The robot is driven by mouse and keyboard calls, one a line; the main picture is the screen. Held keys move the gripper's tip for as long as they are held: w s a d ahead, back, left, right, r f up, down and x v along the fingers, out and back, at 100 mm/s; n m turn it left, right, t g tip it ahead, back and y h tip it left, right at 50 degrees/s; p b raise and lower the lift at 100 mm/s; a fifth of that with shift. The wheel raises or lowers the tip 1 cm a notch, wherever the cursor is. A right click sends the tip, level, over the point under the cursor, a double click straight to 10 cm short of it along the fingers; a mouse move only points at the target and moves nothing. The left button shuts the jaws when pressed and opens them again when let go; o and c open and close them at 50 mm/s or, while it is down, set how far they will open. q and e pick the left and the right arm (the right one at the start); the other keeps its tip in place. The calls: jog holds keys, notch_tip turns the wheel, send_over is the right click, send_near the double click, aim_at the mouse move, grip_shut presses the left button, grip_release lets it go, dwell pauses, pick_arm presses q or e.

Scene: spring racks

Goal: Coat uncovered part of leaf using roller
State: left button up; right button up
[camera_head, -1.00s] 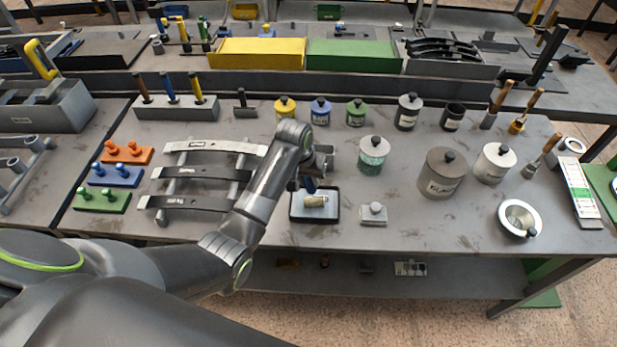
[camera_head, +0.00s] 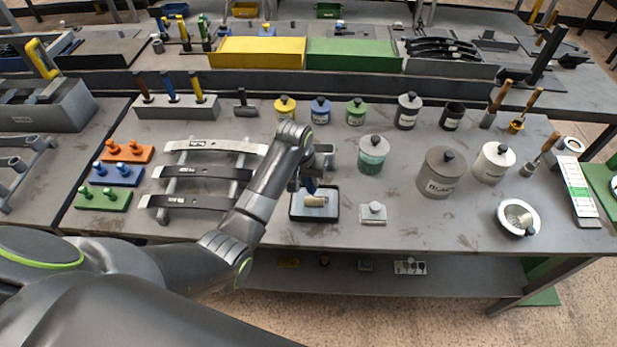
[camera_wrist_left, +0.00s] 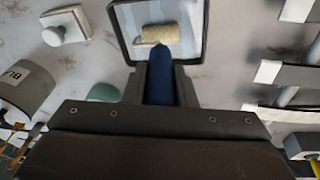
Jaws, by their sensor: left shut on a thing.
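My left gripper (camera_head: 311,180) is shut on the blue handle of a roller, and its fingers (camera_wrist_left: 162,88) show either side of that handle in the left wrist view. The roller's cream sleeve (camera_head: 315,201) is over the paint tray (camera_head: 333,215); it also shows in the left wrist view (camera_wrist_left: 160,35). I cannot tell whether the sleeve touches the tray floor. Three leaf springs lie across a rack to the left: a pale grey one (camera_head: 215,146) at the back, and two dark ones with pale ends, middle (camera_head: 202,172) and front (camera_head: 192,202). My right gripper is out of view.
A small white lidded box (camera_head: 373,213) sits right of the tray. Lidded pots, including a large grey one (camera_head: 441,176), and a round dish (camera_head: 518,217) stand farther right. Orange (camera_head: 126,153), blue and green peg blocks lie left of the rack. The table's front edge is close to the tray.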

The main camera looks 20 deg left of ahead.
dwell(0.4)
pick_arm(q)
jog(key=shift+w+v, duration=0.2)
jog(key=shift+v, duration=0.8)
jog(key=shift+w+v, duration=0.2)
jog(key=shift+v, duration=0.85)
jog(key=shift+d+r, duration=0.15)
jog(key=shift+d, duration=0.05)
jog(key=shift+w+v, duration=0.2)
jog(key=shift+v, duration=0.75)
jog(key=shift+w+v, duration=0.2)
jog(key=shift+v, duration=0.75)
jog(key=shift+r, duration=0.1)
